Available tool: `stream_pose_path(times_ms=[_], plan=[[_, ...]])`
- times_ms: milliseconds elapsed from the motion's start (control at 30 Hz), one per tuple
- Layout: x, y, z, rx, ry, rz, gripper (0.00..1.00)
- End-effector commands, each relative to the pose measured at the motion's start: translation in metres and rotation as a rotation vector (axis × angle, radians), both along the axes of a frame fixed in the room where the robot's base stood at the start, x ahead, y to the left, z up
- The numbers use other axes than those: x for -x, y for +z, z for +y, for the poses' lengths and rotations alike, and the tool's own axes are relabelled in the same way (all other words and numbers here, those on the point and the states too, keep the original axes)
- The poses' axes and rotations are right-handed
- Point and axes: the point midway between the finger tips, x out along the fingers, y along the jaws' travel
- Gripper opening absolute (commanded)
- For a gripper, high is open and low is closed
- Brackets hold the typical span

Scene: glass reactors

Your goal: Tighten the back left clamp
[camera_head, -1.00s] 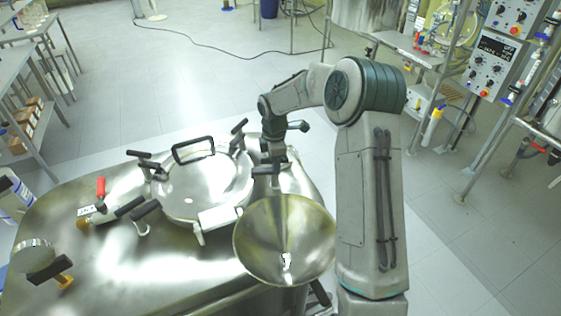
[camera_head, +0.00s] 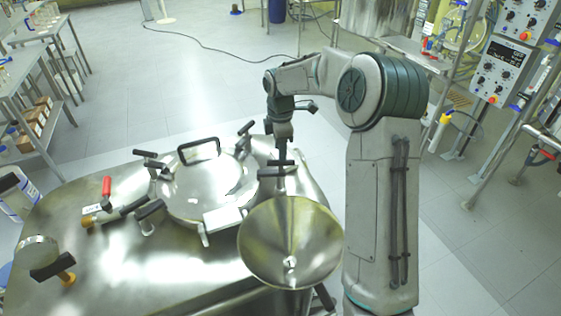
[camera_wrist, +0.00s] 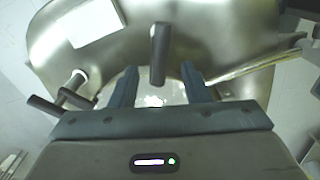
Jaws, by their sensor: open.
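A round steel lid (camera_head: 215,205) with a black loop handle sits on the steel vessel (camera_head: 110,265). Black-handled clamps stand around it: the back left clamp (camera_head: 146,154), one at back right (camera_head: 245,128), one at front left (camera_head: 150,210). My gripper (camera_wrist: 157,75) is open and points down, right of the lid in the head view. In the wrist view a dark handle (camera_wrist: 158,48) shows between and beyond the fingertips. I cannot tell which fitting it belongs to or whether it touches. The back left clamp is clear of my arm.
A wide steel funnel (camera_head: 290,240) stands just in front of my gripper. A red-handled valve (camera_head: 106,187) and a round gauge-like fitting (camera_head: 37,252) stand on the vessel's left. A rack with control panels (camera_head: 500,70) is at right.

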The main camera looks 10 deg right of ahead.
Motion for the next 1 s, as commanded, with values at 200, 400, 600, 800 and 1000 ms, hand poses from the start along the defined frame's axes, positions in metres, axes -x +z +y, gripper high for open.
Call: stream_pose_path(times_ms=[200, 400, 600, 800, 1000], plan=[[-0.001, 0.045, 0.001, -0.001, 0.001, -0.004, 0.43], [0.000, 0.066, 0.001, -0.001, 0.002, -0.002, 0.43], [0.000, 0.069, 0.001, -0.001, 0.002, 0.000, 0.43], [0.000, 0.069, 0.001, -0.001, 0.002, 0.000, 0.43], [0.021, 0.083, 0.004, 0.026, -0.087, -0.019, 0.43]])
